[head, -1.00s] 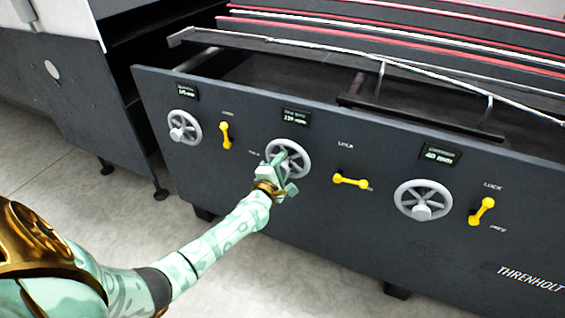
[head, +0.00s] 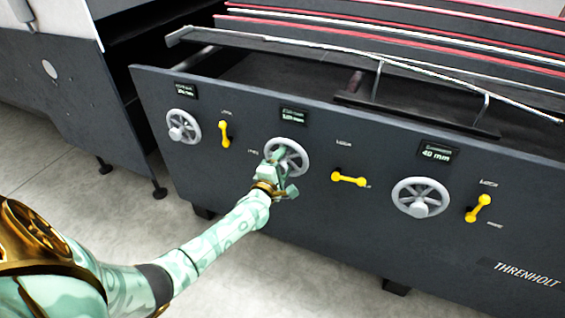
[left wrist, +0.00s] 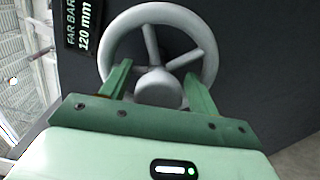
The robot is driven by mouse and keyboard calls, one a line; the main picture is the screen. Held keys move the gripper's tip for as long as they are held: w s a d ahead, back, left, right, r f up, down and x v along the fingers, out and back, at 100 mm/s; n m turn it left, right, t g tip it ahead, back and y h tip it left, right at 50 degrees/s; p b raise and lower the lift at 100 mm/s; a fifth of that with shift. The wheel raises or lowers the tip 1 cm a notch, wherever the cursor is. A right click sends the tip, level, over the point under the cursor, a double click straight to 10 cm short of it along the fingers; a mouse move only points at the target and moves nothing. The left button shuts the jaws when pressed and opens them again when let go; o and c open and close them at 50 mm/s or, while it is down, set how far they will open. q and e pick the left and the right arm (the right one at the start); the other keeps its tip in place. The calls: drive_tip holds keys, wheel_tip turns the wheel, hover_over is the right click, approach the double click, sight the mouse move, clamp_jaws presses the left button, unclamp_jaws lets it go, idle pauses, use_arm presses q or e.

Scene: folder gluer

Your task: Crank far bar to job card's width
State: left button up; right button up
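The far bar handwheel (head: 303,156) is a grey spoked wheel in the middle of the dark panel. Its display (head: 292,116) reads FAR BAR 120 mm in the left wrist view (left wrist: 83,24). My left gripper (head: 274,162) is at this wheel. In the left wrist view, its two green fingers stand apart on either side of the wheel's hub (left wrist: 158,87), over the spokes. I cannot tell whether they touch it. The yellow lever (head: 348,178) right of this wheel lies nearly horizontal. No job card shows, and my right gripper is out of view.
Another handwheel (head: 183,127) and an upright yellow lever (head: 224,133) are at left. A third wheel (head: 420,198), with a 40 mm display (head: 437,154) and a tilted lever (head: 478,208), is at right. Rails (head: 380,62) run above the panel. The floor in front is clear.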

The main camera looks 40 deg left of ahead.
use_arm(q)
drive_tip(key=shift+s+r, duration=0.1)
drive_tip(key=shift+s, duration=0.1)
drive_tip(key=p+v, duration=0.5)
drive_tip(key=v, duration=1.1)
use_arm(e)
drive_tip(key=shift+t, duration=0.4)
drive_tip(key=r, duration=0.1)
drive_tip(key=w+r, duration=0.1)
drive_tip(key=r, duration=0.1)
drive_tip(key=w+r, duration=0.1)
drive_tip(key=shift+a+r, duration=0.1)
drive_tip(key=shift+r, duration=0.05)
use_arm(q)
drive_tip(key=shift+w+d, duration=0.1)
